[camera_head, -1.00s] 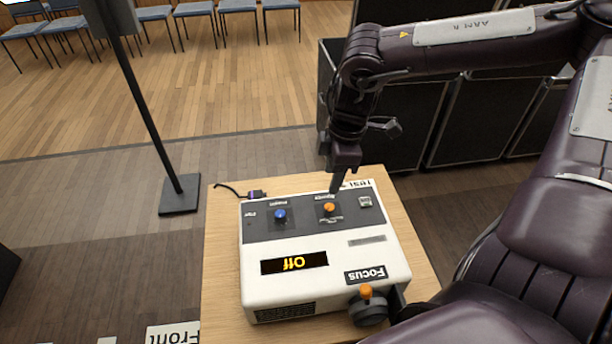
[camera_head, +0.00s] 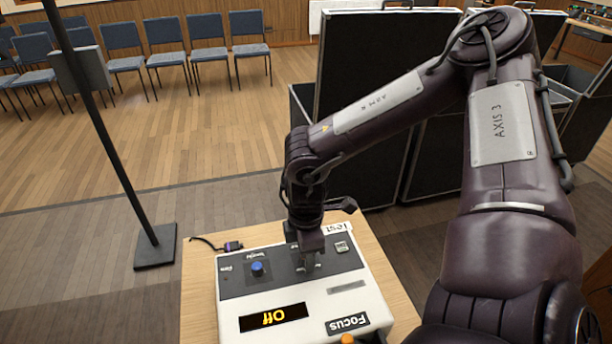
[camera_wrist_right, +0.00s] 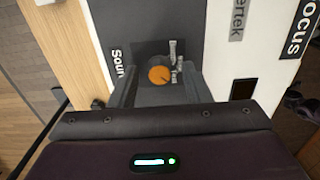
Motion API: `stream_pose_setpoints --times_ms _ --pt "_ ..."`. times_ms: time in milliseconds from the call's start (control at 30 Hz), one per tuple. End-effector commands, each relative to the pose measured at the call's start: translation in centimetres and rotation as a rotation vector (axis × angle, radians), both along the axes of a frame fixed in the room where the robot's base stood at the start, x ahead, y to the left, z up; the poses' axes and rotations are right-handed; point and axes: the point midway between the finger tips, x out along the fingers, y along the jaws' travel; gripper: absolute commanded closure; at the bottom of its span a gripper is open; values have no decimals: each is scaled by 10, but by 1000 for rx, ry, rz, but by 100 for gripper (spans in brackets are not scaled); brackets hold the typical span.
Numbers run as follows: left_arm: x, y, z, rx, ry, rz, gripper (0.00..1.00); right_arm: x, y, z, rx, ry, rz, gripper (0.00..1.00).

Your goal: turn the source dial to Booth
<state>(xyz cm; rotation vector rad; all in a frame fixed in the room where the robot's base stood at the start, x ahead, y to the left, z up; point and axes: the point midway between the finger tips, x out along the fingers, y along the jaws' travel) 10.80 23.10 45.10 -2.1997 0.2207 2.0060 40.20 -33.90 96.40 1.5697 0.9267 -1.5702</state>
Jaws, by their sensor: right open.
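The source dial (camera_wrist_right: 159,74) is a small orange knob on a dark panel, beside a label partly reading "Sour". Other small position labels beside it are too blurred to read. My right gripper (camera_head: 308,264) points down over the white console (camera_head: 300,292) and hides the dial in the head view. In the right wrist view the open fingers (camera_wrist_right: 158,86) stand on either side of the dial, with gaps to it; contact does not show. My left gripper is not in view.
A blue knob (camera_head: 257,268) sits beside the dial on the same panel. A small button (camera_head: 342,247) is on its other side. A cable plug (camera_head: 232,246) lies on the wooden table (camera_head: 197,300). A stand (camera_head: 155,247) and black cases (camera_head: 375,100) are beyond.

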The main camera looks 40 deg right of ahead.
Motion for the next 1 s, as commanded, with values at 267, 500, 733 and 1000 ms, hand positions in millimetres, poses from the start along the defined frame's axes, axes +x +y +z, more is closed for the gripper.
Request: stream_pose_setpoints --times_ms 267,500,733,1000 --pt "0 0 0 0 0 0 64 0 0 0 0 -1 0 65" --pt "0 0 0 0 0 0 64 0 0 0 1 0 0 97" --pt "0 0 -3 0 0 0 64 0 0 -1 0 -1 12 100" --pt "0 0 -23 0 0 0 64 2 0 -4 0 -4 119 100"
